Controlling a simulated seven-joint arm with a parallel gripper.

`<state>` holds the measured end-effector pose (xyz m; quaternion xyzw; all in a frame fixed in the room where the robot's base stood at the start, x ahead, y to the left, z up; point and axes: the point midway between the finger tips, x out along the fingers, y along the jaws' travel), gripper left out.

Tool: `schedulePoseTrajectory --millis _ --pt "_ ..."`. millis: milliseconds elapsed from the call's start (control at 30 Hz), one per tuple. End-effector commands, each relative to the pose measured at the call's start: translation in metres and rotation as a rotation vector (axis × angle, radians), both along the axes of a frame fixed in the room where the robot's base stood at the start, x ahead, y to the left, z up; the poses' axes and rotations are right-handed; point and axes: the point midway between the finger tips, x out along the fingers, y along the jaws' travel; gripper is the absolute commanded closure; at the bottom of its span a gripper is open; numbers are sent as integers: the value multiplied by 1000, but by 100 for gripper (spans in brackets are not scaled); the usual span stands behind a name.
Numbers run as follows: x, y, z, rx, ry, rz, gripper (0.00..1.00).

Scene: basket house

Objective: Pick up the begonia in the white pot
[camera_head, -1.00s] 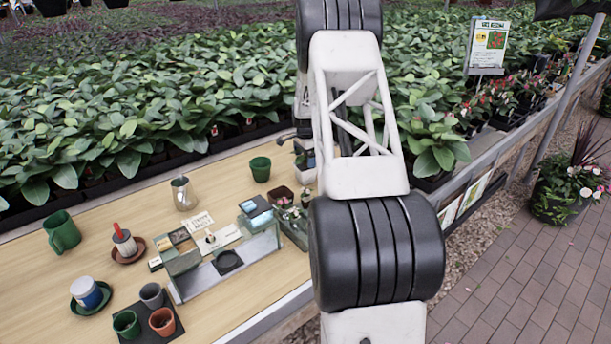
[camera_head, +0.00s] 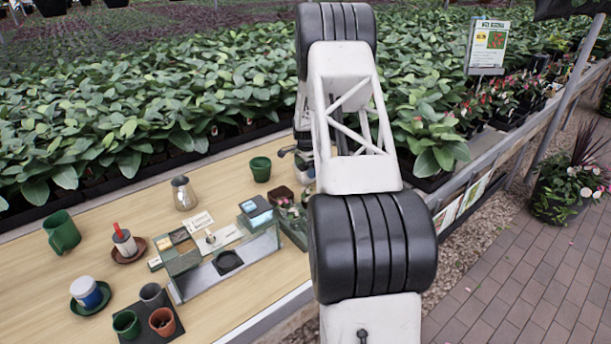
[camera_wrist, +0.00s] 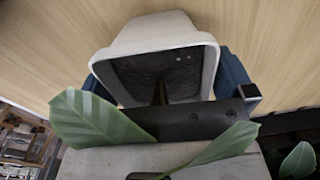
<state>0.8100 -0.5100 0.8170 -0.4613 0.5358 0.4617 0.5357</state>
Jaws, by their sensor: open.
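The white pot (camera_wrist: 150,35) stands on the wooden table, large in the wrist view, its dark soil (camera_wrist: 160,75) facing the camera. A stem rises from it, and broad green leaves (camera_wrist: 95,118) spread low in that view. My gripper (camera_wrist: 190,120) shows there as a dark bar with screws across the pot's near edge; it is open. Dark blue surfaces lie on both sides of the pot; I cannot tell whether they are my fingers. In the head view, a small part of the gripper (camera_head: 290,152) shows beside my arm, which hides most of the plant and pot.
Dense potted plants (camera_head: 150,100) fill the bench behind.

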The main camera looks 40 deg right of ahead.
Motion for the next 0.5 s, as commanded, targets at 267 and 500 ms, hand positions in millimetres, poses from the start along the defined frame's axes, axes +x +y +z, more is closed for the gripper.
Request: schedulePoseTrajectory --millis 267,500 --pt "0 0 -19 0 -1 0 0" --pt "0 0 -19 0 -1 0 0"
